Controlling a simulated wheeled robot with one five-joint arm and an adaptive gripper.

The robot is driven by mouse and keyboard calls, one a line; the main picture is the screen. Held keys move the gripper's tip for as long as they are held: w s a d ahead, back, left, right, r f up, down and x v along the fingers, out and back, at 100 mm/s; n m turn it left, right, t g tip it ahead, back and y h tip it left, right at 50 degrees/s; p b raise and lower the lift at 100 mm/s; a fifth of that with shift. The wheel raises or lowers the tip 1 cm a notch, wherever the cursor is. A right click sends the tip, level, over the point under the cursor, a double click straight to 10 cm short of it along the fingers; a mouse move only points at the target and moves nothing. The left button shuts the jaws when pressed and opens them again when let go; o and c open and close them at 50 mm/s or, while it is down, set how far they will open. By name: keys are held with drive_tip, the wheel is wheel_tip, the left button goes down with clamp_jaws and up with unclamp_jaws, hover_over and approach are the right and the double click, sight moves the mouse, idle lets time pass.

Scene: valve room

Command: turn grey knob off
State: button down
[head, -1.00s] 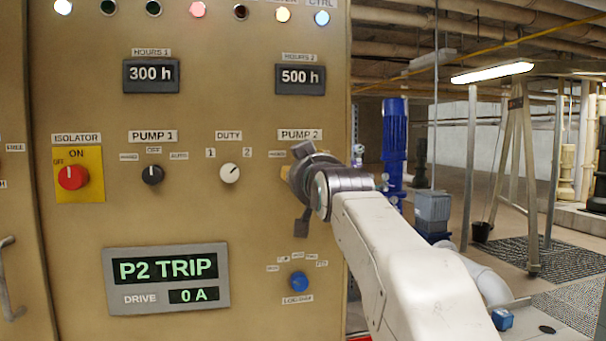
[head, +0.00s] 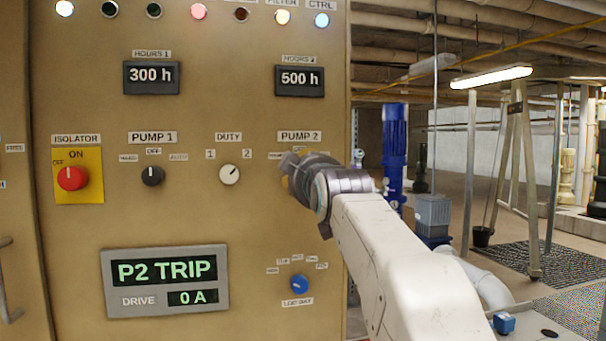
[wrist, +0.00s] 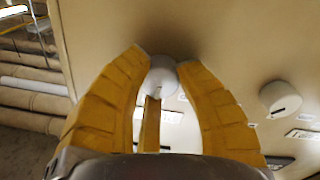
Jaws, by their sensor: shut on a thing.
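The grey knob (wrist: 161,77) shows in the wrist view between the yellow fingers of my gripper (wrist: 158,70). The fingers touch it from its sides and it looks pale grey there. In the head view my gripper (head: 289,178) is against the panel, just below the PUMP 2 label (head: 300,136). It hides the knob and most of the position labels around it, so I cannot tell which way the knob points. My gripper is shut on the knob.
The tan panel (head: 100,225) also carries a white DUTY knob (head: 230,174), a dark PUMP 1 knob (head: 152,176), a red isolator (head: 72,178) and a blue knob (head: 299,284) below my gripper. The display (head: 165,281) reads P2 TRIP.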

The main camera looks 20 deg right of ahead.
drive_tip(key=shift+r, duration=0.25)
drive_tip(key=c, duration=1.3)
unclamp_jaws()
drive_tip(key=o, duration=0.5)
drive_tip(key=shift+w+f, duration=0.1)
drive_tip(key=shift+f, duration=0.1)
drive_tip(key=v, duration=1.2)
